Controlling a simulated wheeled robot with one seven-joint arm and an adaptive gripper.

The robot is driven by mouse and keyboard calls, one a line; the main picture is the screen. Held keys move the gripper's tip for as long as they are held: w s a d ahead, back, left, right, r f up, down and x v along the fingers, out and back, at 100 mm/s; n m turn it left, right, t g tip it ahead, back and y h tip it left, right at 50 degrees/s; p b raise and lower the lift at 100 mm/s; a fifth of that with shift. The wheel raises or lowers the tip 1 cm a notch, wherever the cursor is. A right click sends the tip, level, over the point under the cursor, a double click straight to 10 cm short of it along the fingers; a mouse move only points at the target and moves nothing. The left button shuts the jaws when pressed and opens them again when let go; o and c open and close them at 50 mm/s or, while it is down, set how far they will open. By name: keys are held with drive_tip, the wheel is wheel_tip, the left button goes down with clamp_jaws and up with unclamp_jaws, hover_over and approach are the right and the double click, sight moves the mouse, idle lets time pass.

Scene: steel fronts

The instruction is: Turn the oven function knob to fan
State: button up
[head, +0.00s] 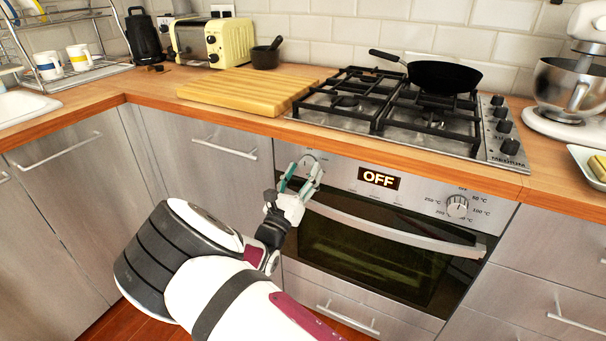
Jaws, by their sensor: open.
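The oven (375,258) is set under the counter, with a steel control panel across its top. Its display (379,179) reads OFF. The function knob (307,160) is at the panel's left end, mostly hidden by my gripper. My gripper (303,174) is open, with its fingertips at that knob; I cannot tell whether they touch it. On the panel's right, the temperature knob (457,206) has degree marks around it.
The oven door handle (395,228) runs just below the panel, close to my gripper. The wooden counter edge (400,164) overhangs above. On the counter are a gas hob (330,107) with a black pan (444,76) and a cutting board (245,92).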

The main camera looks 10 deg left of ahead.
drive_tip(key=shift+w+r, duration=0.1)
drive_tip(key=shift+w, duration=0.05)
drive_tip(key=c, duration=1.2)
drive_tip(key=shift+o, duration=0.2)
drive_tip(key=shift+m, duration=0.3)
